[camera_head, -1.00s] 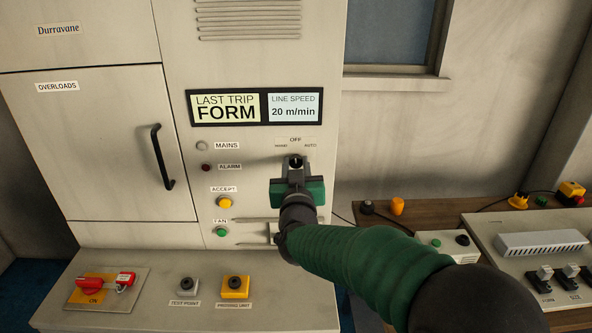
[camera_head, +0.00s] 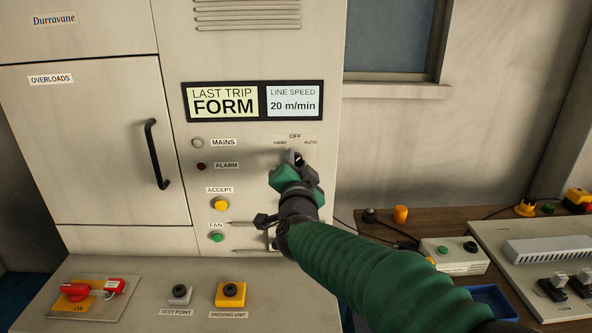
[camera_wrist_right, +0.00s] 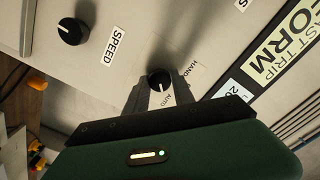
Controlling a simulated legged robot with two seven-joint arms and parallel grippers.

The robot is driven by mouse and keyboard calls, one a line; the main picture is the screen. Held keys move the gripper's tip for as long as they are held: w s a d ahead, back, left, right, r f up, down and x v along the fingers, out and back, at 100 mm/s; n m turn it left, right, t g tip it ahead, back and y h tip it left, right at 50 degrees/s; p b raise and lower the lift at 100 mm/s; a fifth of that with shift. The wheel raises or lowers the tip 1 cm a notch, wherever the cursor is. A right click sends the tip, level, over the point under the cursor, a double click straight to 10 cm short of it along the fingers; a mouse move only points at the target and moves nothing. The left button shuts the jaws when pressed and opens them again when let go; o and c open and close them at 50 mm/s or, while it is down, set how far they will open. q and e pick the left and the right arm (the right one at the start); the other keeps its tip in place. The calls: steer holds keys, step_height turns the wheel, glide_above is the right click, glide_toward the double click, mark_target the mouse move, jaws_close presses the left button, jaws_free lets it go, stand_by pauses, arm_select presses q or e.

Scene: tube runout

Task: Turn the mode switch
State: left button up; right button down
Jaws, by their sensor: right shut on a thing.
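The mode switch (camera_head: 298,157) is a small black knob on the grey cabinet front, under the OFF label and between the HAND and AUTO labels. My right gripper (camera_head: 297,160) is shut on this knob and rolled at a tilt, its green body just below it. The knob's pale mark seems to lean right of upright, toward AUTO, though the fingers partly hide it. In the right wrist view the knob (camera_wrist_right: 159,79) sits between the grey fingertips (camera_wrist_right: 156,92), with HAND and AUTO beside it. My left gripper is not in view.
A SPEED knob (camera_wrist_right: 73,31) shows in the wrist view. On the cabinet are the display (camera_head: 253,101), the yellow ACCEPT button (camera_head: 221,204) and the green FAN button (camera_head: 217,237). A ledge (camera_head: 150,310) juts out below; a bench with control boxes (camera_head: 455,256) stands right.

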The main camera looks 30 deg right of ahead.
steer(key=shift+f+m, duration=0.2)
steer(key=shift+m, duration=0.4)
steer(key=c, duration=1.3)
jaws_free()
steer(key=shift+w, duration=0.1)
steer(key=shift+c, duration=0.2)
steer(key=shift+o, duration=1.4)
steer(key=shift+w, duration=0.15)
